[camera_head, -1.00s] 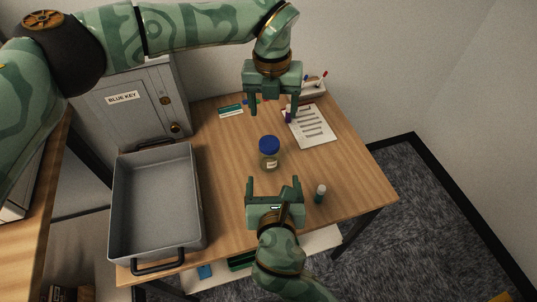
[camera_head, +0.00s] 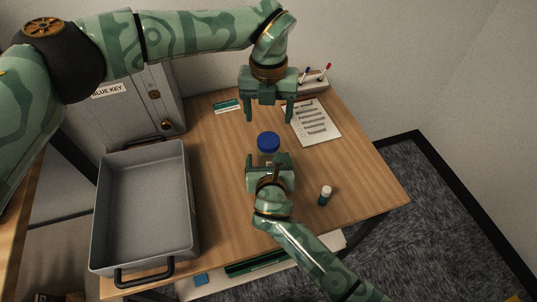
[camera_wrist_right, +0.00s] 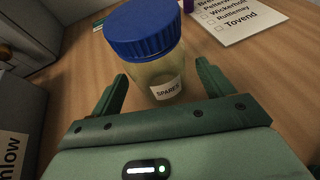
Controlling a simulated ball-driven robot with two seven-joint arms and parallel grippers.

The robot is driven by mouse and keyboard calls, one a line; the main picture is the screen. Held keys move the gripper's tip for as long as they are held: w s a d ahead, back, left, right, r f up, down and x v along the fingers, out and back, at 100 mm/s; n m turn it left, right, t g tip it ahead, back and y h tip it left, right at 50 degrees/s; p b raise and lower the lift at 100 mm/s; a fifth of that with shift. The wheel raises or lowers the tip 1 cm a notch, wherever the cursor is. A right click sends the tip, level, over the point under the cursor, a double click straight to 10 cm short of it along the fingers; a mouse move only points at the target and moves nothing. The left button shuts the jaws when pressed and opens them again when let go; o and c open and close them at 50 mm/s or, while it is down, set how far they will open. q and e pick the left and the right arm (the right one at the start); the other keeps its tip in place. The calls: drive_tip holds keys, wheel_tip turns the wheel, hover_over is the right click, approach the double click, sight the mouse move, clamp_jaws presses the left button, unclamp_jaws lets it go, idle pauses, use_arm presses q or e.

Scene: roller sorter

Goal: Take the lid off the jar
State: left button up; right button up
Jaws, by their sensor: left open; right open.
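The jar (camera_wrist_right: 162,72) is clear with a yellowish tint and a white label, and stands upright on the table. Its blue ribbed lid (camera_head: 268,142) is on top; the lid also shows large in the right wrist view (camera_wrist_right: 139,29). My right gripper (camera_head: 268,161) is open and low, in front of the jar, and hides its lower part in the head view. In the right wrist view its two fingers (camera_wrist_right: 162,83) point toward the jar, one on each side of its near face. My left gripper (camera_head: 269,118) is open and empty, pointing down above and behind the jar.
A grey tray (camera_head: 185,200) with black handles stands at the left. A grey cabinet labelled BLUE KEY (camera_head: 130,110) is behind it. A printed sheet (camera_head: 318,128) lies at the back right, and a small bottle (camera_head: 325,195) stands at the right. The table between is mostly clear.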

drive_tip(key=shift+x, duration=1.4)
